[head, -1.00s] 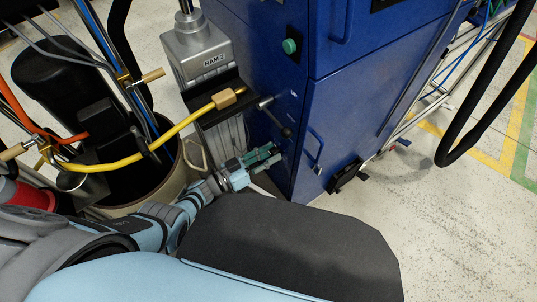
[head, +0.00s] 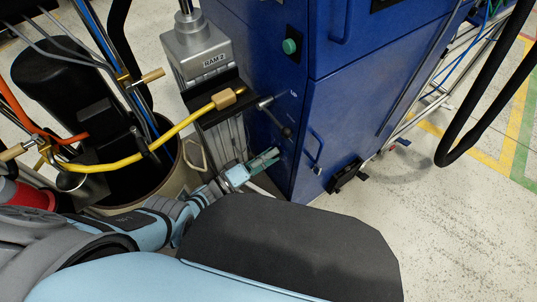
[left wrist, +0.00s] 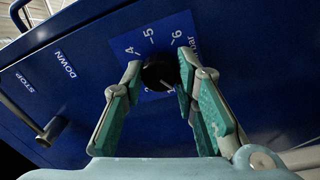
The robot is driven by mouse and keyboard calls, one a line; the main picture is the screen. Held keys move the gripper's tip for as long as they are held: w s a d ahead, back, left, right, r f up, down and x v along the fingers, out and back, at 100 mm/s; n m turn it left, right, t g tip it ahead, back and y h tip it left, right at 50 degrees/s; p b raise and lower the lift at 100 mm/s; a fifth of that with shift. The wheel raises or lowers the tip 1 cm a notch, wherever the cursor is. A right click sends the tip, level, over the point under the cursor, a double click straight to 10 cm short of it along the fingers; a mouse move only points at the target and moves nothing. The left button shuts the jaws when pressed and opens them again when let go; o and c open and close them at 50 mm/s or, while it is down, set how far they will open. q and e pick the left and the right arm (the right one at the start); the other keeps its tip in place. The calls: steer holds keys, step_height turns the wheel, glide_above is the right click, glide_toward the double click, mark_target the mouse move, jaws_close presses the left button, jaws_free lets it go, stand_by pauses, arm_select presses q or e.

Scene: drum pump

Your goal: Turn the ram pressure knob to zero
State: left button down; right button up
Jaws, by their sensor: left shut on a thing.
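The ram pressure knob (left wrist: 158,72) is a round black knob on the blue panel, at the upper middle of the left wrist view. The scale around it shows 4, 5 and 6 above, and a pale mark that looks like a 1 below. My left gripper (left wrist: 160,64) has its green-padded fingers on both sides of the knob and is shut on it. In the head view the left gripper (head: 262,162) is at the blue cabinet's (head: 290,170) left face. The knob is hidden there. My right gripper is not in view.
A lever (head: 273,115) sticks out just above the left gripper; it also shows in the left wrist view (left wrist: 52,131), near the DOWN and STOP labels. The RAM 2 cylinder (head: 200,48), a yellow hose (head: 115,165) and a drum (head: 180,165) crowd the left.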

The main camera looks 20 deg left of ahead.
arm_select(q)
steer(key=shift+n, duration=1.1)
steer(key=shift+f, duration=0.1)
steer(key=c, duration=1.2)
jaws_free()
steer(key=shift+c, duration=0.2)
